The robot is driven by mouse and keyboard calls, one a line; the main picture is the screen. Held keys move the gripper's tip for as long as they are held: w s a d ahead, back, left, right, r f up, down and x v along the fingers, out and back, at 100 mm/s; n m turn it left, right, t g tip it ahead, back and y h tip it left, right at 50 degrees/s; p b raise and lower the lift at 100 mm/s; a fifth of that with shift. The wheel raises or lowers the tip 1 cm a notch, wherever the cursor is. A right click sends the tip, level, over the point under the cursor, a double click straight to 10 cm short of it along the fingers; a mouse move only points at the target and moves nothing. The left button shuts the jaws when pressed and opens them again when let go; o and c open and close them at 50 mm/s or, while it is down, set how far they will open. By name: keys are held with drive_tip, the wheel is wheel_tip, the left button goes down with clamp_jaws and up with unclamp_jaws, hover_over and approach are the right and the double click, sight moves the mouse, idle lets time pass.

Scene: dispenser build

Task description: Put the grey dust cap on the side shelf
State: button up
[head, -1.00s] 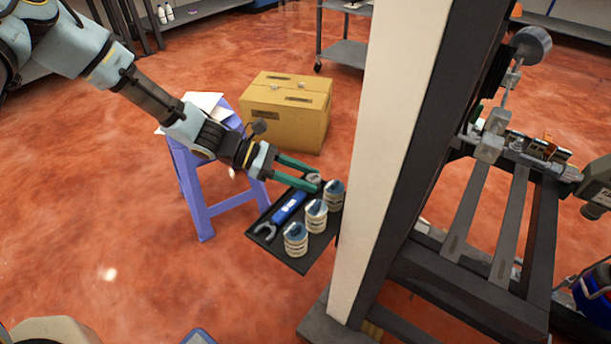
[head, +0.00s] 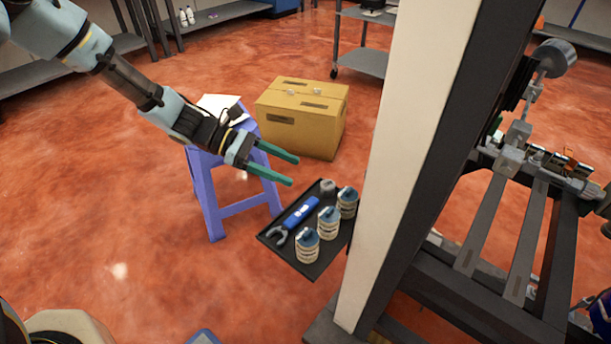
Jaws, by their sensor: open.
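A small grey cap (head: 327,187), which looks like the dust cap, sits at the back of the black side shelf (head: 285,254). The shelf is fixed beside the pale upright post. My gripper (head: 295,171) is open, with its two green fingers apart and nothing between them. It is up and to the left of the cap, clear of it in the picture.
A blue-handled wrench (head: 301,212) and three ribbed cans with blue tops (head: 307,246) share the shelf. The pale post (head: 405,150) stands close on the right. A purple stool (head: 207,200) with papers and a cardboard box (head: 302,118) stand behind.

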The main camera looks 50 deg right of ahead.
drive_tip(key=w+a+r+m+t+y, duration=0.25)
drive_tip(key=w+a+t, duration=0.25)
drive_tip(key=w+a, duration=0.8)
drive_tip(key=w+a+r+m+t+y, duration=0.1)
drive_tip(key=a+r+t, duration=0.1)
drive_tip(key=a, duration=0.8)
drive_tip(key=w+a+r+m+t+y, duration=0.1)
drive_tip(key=a+r, duration=0.4)
drive_tip(key=a, duration=0.5)
drive_tip(key=w+a+r+m+t+y, duration=0.1)
drive_tip(key=a+t, duration=0.4)
drive_tip(key=a, duration=0.6)
wheel_tip(320, 180, up, 2)
drive_tip(key=shift+w+r+m+y, duration=0.15)
drive_tip(key=shift+w+m+y, duration=0.15)
drive_tip(key=shift+m, duration=0.45)
drive_tip(key=shift+a, duration=0.1)
